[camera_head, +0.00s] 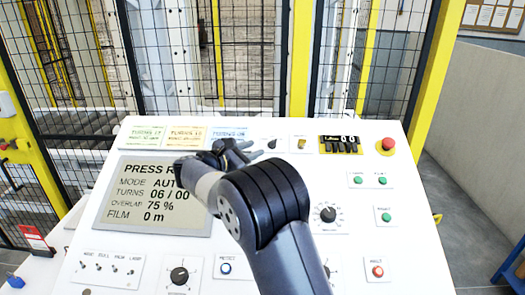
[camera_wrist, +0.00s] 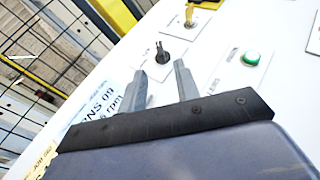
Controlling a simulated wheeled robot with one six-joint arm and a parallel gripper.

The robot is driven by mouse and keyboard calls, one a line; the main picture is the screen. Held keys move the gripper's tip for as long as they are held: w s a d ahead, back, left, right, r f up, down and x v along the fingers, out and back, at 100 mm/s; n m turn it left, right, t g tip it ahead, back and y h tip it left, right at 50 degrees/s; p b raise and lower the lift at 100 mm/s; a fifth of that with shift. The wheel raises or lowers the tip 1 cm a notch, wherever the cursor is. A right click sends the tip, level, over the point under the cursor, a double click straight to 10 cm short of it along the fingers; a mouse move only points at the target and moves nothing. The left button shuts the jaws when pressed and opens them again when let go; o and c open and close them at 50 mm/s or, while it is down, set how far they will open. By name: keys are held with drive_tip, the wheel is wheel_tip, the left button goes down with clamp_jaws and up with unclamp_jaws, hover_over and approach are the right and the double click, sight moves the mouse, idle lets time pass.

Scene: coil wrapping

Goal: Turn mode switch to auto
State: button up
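A small black selector knob (camera_head: 271,143) sits on the upper part of the white sloped panel; its label is too small to read, so I cannot confirm it is the mode switch. It also shows in the wrist view (camera_wrist: 162,52), just beyond my fingertips and roughly in line with the gap between them. My gripper (camera_head: 243,151) is to the left of this knob, and in the wrist view (camera_wrist: 160,69) its two fingers are apart with nothing between them. The display (camera_head: 150,205) reads MODE AUT..., with the rest of that line hidden by my arm.
A yellow key switch (camera_head: 301,143), a counter (camera_head: 339,144) and a red emergency button (camera_head: 387,146) line the panel's top right. A green button (camera_wrist: 251,57) is right of my fingers. A dial (camera_head: 327,213) is beside my arm. Yellow-framed mesh fencing stands behind.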

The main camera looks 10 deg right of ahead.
sight(269, 144)
drive_tip(key=shift+b+v, duration=0.35)
drive_tip(key=shift+v, duration=1.55)
drive_tip(key=p+x, duration=0.3)
drive_tip(key=x, duration=0.7)
drive_tip(key=shift+d, duration=0.1)
drive_tip(key=shift+w+d+p, duration=0.25)
drive_tip(key=shift+d+p, duration=0.05)
drive_tip(key=shift+f, duration=0.2)
drive_tip(key=shift+r, duration=0.1)
drive_tip(key=shift+s+a, duration=0.1)
